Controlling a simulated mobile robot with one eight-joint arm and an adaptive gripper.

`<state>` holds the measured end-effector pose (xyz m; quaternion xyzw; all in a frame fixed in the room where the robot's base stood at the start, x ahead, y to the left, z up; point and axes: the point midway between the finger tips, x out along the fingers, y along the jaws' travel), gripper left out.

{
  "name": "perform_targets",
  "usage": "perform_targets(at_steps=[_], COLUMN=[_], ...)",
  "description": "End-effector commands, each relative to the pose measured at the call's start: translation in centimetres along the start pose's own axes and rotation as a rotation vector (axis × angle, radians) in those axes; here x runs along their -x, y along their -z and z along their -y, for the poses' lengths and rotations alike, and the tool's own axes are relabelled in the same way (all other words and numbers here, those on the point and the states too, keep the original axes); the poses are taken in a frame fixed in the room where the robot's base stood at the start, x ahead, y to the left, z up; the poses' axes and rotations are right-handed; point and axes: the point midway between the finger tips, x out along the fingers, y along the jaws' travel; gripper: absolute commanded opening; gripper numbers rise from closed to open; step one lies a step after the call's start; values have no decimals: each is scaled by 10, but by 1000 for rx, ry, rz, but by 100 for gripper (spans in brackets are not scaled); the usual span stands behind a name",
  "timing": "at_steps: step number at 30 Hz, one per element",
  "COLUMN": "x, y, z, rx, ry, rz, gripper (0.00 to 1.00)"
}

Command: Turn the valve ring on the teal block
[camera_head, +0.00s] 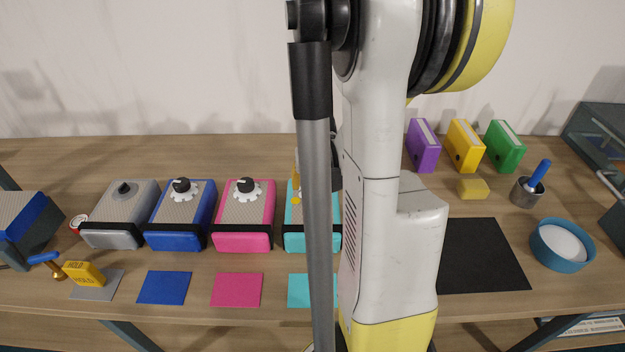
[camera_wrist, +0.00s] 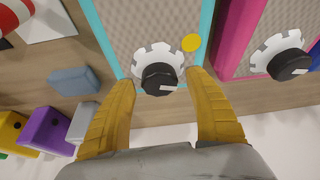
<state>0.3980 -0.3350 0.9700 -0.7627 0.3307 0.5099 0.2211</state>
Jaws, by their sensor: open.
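The teal block (camera_head: 293,242) stands in the row of blocks in the head view, partly hidden behind my arm. In the wrist view the teal block (camera_wrist: 207,18) has a tan ribbed top, a white toothed valve ring (camera_wrist: 150,51) and a black knob (camera_wrist: 159,80) with a pale pointer mark. A yellow dot (camera_wrist: 191,42) lies beside the ring on the block's top. My gripper (camera_wrist: 162,77) is open, with one yellow finger on each side of the knob and nothing held. I cannot tell whether the fingers touch the ring. My arm mostly hides the gripper in the head view.
A pink block (camera_head: 244,236) stands left of the teal one, then blue (camera_head: 180,238) and grey (camera_head: 111,235) blocks. Coloured mats lie in front. Binders (camera_head: 464,146), a yellow block (camera_head: 473,188), a cup (camera_head: 526,192), a black mat (camera_head: 483,255) and a blue bowl (camera_head: 561,245) are right.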

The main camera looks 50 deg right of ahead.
Motion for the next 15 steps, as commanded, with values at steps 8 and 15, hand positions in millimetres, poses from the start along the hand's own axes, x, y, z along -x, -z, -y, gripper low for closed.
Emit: perform_targets(at_steps=[8, 15], x=[33, 81], y=[-1, -1], z=[0, 0], rx=[1, 1], ry=[0, 0], rz=[0, 0], gripper=[63, 63])
